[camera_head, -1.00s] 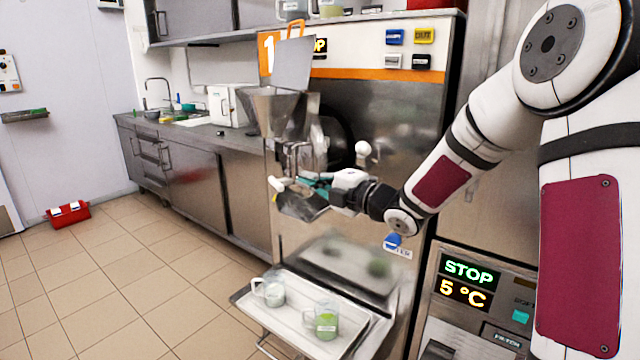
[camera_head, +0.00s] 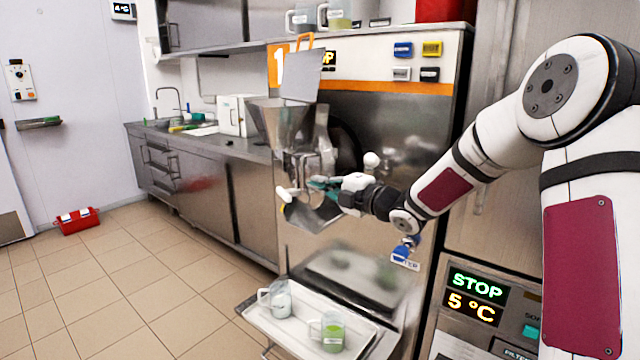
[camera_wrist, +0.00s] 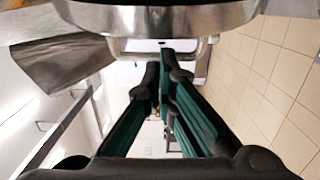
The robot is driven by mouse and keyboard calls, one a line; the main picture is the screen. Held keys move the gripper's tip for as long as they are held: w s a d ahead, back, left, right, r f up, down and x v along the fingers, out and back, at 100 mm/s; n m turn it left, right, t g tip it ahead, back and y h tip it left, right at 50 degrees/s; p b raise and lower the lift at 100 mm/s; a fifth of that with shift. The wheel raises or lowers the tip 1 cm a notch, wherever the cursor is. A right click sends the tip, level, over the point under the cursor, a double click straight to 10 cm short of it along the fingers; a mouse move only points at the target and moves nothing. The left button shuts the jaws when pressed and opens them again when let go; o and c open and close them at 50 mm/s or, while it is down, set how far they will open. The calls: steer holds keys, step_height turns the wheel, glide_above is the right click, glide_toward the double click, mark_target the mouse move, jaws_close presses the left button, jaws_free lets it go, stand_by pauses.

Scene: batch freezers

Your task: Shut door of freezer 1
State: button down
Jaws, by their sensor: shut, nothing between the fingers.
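Freezer 1 (camera_head: 395,130) is the tall steel machine with an orange stripe and a number 1 plate. Its door (camera_head: 300,165), with a hopper (camera_head: 272,122) on top and a spout below, stands swung out from the dark round opening (camera_head: 346,145). My gripper (camera_head: 318,184) is shut and empty, beside the door's front parts near its handle; I cannot tell whether it touches them. In the wrist view the green-padded fingers (camera_wrist: 165,85) are together below a rounded metal rim (camera_wrist: 160,18) of the door, with a metal bar handle (camera_wrist: 200,58) just past the fingertips.
A tray (camera_head: 262,318) with two jugs, one clear (camera_head: 280,300) and one with green contents (camera_head: 332,332), sticks out below the spout. A counter (camera_head: 190,150) runs along the left. A red box (camera_head: 76,220) lies on the otherwise clear tiled floor.

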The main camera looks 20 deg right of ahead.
steer(key=w+d, duration=0.1)
steer(key=d, duration=0.6)
steer(key=shift+w, duration=0.35)
